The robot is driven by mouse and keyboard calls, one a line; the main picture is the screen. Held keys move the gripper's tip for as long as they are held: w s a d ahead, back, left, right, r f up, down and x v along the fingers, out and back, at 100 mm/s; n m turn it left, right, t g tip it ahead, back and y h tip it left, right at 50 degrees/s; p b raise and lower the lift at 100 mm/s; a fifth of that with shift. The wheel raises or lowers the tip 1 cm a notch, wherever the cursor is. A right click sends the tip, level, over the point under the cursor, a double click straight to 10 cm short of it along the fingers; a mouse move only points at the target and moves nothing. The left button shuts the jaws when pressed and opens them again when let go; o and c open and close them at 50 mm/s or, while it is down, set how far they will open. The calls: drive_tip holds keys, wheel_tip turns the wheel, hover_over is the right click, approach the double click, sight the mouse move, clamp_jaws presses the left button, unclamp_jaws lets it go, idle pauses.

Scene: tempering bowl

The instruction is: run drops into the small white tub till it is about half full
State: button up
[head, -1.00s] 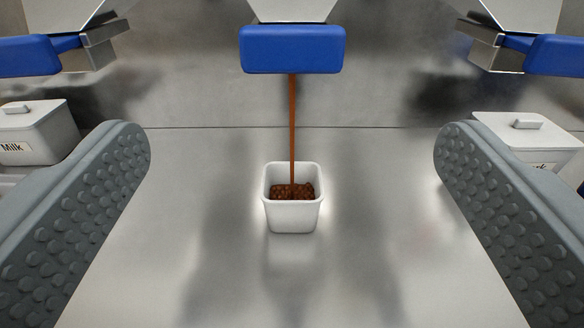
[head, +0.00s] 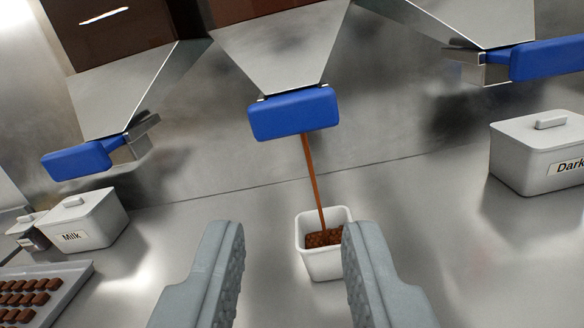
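The small white tub (head: 319,266) stands upright on the steel counter below the middle dispenser. Brown drops (head: 323,238) lie inside it, and a thin brown stream (head: 312,180) runs down into it from the dispenser. The exact fill level is hard to tell; the right finger hides part of the tub's right side. The middle dispenser's blue handle (head: 294,114) sits across its outlet. My gripper (head: 292,240) is open and empty, in front of the tub, its two grey fingers apart.
A left dispenser has a blue handle (head: 76,161), a right one too (head: 560,60). A lidded Milk tub (head: 85,222) stands left, a lidded Dark tub (head: 535,160) right. A tray of chocolates (head: 60,285) lies at lower left. Counter between is clear.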

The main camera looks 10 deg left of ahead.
drive_tip(key=m, duration=0.3)
drive_tip(key=shift+m, duration=0.3)
clamp_jaws()
drive_tip(key=m, duration=1.2)
approach(293, 122)
drive_tip(key=w, duration=0.6)
drive_tip(key=shift+w, duration=0.4)
